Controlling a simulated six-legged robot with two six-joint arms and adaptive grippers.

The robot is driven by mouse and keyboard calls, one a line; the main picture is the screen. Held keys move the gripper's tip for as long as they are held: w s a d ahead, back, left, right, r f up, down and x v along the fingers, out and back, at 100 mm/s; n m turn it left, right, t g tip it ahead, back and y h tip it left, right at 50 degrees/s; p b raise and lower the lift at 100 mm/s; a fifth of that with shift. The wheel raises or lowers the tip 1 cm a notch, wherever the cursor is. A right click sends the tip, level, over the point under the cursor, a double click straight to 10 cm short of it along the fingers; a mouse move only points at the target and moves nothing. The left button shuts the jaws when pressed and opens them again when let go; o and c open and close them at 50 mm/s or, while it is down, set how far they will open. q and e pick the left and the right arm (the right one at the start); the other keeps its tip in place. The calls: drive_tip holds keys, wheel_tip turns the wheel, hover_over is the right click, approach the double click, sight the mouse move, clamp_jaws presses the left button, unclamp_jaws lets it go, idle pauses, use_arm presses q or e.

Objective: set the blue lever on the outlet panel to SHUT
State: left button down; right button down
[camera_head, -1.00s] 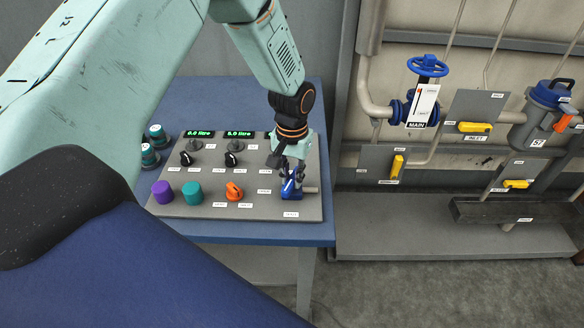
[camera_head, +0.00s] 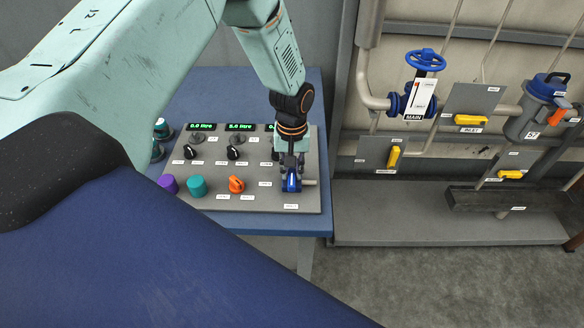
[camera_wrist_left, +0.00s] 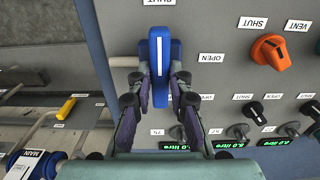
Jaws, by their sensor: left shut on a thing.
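The blue lever (camera_head: 291,183) sits at the right end of the grey outlet panel (camera_head: 245,203). In the left wrist view the blue lever (camera_wrist_left: 159,48) stands lengthwise, its white line pointing at a label at the top edge that reads SHUT (camera_wrist_left: 158,2). The OPEN label (camera_wrist_left: 210,57) lies to its right. My left gripper (camera_head: 292,171) reaches down over the lever from behind. In the left wrist view its fingers (camera_wrist_left: 160,78) are shut on the lever's sides. My right gripper is not in view.
An orange lever (camera_head: 237,185), a teal knob (camera_head: 197,187) and a purple knob (camera_head: 168,183) stand left of the blue lever. Black knobs and green displays (camera_head: 240,127) lie behind. A pipe rack with a blue valve wheel (camera_head: 425,60) stands to the right, across a gap.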

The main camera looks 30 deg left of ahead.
sight(292, 172)
use_arm(q)
drive_tip(key=shift+w, duration=0.15)
drive_tip(key=c, duration=1.2)
unclamp_jaws()
wheel_tip(292, 172, up, 12)
drive_tip(key=shift+r, duration=0.1)
